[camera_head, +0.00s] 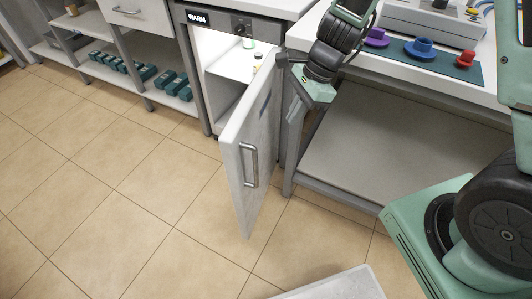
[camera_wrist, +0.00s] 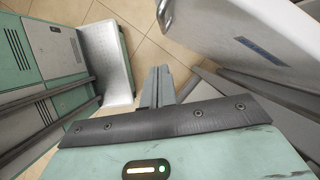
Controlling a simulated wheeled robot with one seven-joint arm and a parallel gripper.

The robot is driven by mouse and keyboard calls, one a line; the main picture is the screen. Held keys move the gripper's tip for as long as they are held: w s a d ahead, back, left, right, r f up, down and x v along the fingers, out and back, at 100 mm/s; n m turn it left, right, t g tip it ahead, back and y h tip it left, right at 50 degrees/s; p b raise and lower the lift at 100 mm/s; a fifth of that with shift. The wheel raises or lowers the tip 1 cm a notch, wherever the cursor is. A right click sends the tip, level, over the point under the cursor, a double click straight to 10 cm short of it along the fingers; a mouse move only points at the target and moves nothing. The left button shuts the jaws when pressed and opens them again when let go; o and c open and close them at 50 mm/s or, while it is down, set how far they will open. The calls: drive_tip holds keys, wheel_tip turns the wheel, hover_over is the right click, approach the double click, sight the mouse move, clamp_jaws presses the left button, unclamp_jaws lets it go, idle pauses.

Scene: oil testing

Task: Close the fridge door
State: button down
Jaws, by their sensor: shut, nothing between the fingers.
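The fridge (camera_head: 239,28), labelled WARM, stands under the counter. Its pale door (camera_head: 247,165) is open and swung out towards me, with a grey bar handle (camera_head: 250,165) on its outer face. My gripper (camera_head: 294,110) is shut and empty, just right of the door and pointing down. Whether it touches the door is unclear in the head view. In the wrist view my shut fingers (camera_wrist: 157,90) point at the floor, and the door (camera_wrist: 225,35) is at the upper right with a visible gap.
The fridge interior shows a white shelf (camera_head: 232,62) with small bottles. A workbench (camera_head: 455,88) with a low shelf (camera_head: 365,150) stands right of the door. Left shelves hold several dark green boxes (camera_head: 147,72). The tiled floor (camera_head: 120,180) left of the door is clear.

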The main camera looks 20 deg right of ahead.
drive_tip(key=a+r+b+x, duration=0.1)
drive_tip(key=a+b+x, duration=0.1)
drive_tip(key=x, duration=1)
drive_tip(key=shift+w+a+m+b, duration=0.2)
drive_tip(key=shift+w+m+b, duration=0.2)
drive_tip(key=shift+b, duration=0.05)
